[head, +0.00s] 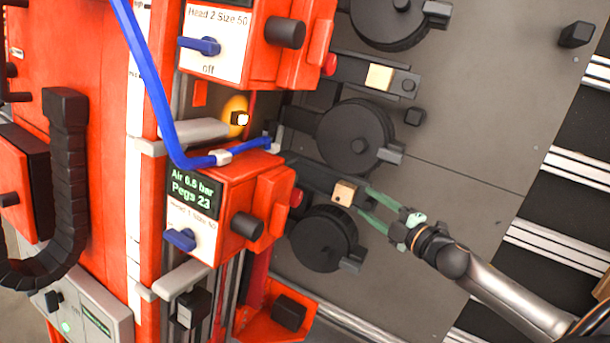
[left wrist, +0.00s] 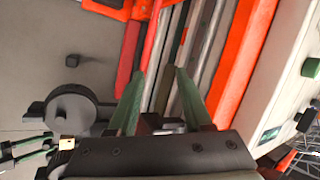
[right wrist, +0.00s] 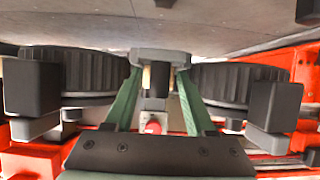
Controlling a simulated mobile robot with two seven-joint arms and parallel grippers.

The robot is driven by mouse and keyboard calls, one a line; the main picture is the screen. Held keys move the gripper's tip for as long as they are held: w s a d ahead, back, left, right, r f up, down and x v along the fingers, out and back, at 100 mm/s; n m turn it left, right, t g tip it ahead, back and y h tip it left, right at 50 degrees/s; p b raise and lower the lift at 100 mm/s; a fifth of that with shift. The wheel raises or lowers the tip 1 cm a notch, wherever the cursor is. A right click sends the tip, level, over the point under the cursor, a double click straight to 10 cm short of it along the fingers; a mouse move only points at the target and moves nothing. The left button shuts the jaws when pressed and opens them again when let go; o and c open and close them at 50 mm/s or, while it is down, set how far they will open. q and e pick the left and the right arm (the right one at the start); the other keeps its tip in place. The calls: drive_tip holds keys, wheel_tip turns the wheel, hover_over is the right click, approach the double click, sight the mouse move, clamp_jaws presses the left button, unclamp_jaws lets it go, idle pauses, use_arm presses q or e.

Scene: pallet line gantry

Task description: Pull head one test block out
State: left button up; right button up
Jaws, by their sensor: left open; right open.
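The head one test block (head: 344,193) is a small light wooden block with a dark spot on its face. It sits in a dark holder beside head one (head: 192,222). My right gripper (head: 365,202) is open, its green fingertips close to the block's right side. In the right wrist view the open right fingers (right wrist: 158,74) stand left and right of the partly shadowed block (right wrist: 147,77); contact cannot be told. In the left wrist view the block (left wrist: 66,143) shows at lower left. My left gripper (left wrist: 159,74) is open and empty, and is outside the head view.
Black round drums (head: 356,137) flank the block's holder closely. Head two (head: 214,46) is above, with another light block (head: 380,76) beside it. A blue hose (head: 150,75) hangs in front of the red machine. The grey plate (head: 480,110) is mostly clear.

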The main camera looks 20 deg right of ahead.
idle(0.3)
drive_tip(key=p+v, duration=0.4)
drive_tip(key=v, duration=0.5)
idle(0.5)
